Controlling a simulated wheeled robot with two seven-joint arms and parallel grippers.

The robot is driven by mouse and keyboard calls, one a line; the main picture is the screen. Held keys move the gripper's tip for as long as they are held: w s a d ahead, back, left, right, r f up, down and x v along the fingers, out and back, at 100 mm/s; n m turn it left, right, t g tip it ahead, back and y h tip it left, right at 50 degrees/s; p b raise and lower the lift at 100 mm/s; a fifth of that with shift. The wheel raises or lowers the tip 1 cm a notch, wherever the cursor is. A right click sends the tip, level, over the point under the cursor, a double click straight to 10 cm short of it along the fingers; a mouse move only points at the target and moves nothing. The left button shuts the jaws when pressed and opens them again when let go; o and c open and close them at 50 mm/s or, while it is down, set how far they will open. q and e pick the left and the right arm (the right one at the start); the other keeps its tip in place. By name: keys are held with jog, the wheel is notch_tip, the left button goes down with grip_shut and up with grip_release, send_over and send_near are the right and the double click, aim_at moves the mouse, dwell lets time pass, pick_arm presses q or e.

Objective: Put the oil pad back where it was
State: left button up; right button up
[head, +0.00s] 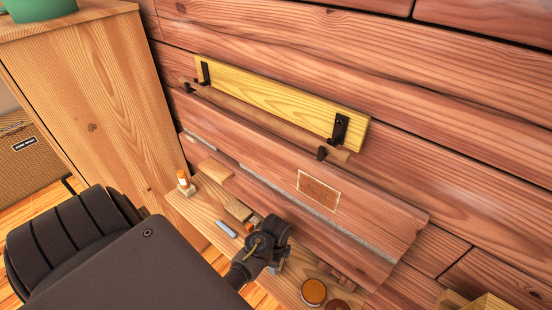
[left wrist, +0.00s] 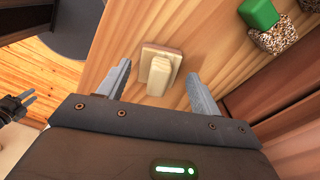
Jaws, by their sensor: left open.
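In the left wrist view, a pale block on a wider tan base (left wrist: 158,72) sits on a light wooden surface (left wrist: 222,48). It may be the oil pad, but I cannot tell for sure. My left gripper (left wrist: 160,78) is open, with one grey finger on each side of the block and gaps on both sides. In the head view, my dark arm reaches from the lower left over the narrow wooden shelf (head: 187,206); its fingers are not clear there. A tan block (head: 238,210) and a grey bar (head: 227,229) lie on that shelf.
An orange-topped bottle (head: 185,182) and an amber round tin (head: 313,292) stand on the shelf. A sloping plank (head: 370,215) overhangs it from the wall. A wooden cabinet (head: 95,95) stands left. A green cube (left wrist: 259,13) and speckled blocks (left wrist: 275,38) are near the wall.

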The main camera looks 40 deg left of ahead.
pick_arm(q)
jog(key=shift+r, duration=0.15)
notch_tip(320, 180, up, 12)
jog(key=b, duration=0.1)
dwell(0.4)
dwell(0.4)
